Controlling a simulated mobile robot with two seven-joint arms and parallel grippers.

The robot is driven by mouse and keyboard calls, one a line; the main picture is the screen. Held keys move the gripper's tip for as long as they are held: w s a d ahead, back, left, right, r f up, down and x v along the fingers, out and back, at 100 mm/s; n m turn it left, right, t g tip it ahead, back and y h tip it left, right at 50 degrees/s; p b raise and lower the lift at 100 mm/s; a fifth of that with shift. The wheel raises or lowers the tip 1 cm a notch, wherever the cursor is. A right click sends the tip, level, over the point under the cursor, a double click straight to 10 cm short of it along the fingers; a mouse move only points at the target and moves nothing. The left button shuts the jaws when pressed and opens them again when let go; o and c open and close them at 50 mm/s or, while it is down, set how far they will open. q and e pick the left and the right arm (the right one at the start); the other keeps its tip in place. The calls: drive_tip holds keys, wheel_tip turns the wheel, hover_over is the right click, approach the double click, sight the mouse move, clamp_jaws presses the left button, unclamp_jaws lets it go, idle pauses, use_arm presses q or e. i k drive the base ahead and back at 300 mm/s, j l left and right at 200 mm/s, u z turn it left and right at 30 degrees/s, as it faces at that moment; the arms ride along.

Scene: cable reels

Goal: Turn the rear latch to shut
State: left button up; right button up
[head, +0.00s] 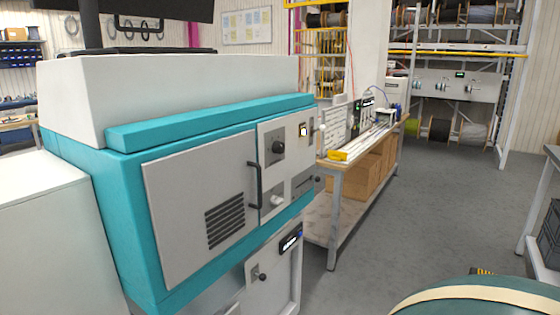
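A teal and white machine cabinet (130,180) fills the left and middle of the head view. Its grey front door (190,190) has a vent grille and a black bar handle (255,186), and looks closed. A dark knob on a square plate (278,147) sits right of the handle. A pale knob (277,200) is below it. Another small dark knob (262,277) is on the lower panel. I cannot tell which of these, if any, is the rear latch, or how it is turned. Neither of my grippers is in view.
A workbench (333,182) with equipment on top and cardboard boxes (367,178) below stands beyond the cabinet. Cable reels (480,14) fill the back rack. A rounded green object (480,298) with a cream band is at bottom right.

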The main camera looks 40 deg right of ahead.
sight(274, 201)
drive_tip(key=i+l+z, duration=0.1)
drive_tip(key=z, duration=0.15)
drive_tip(key=i+z, duration=0.25)
drive_tip(key=z, duration=1.15)
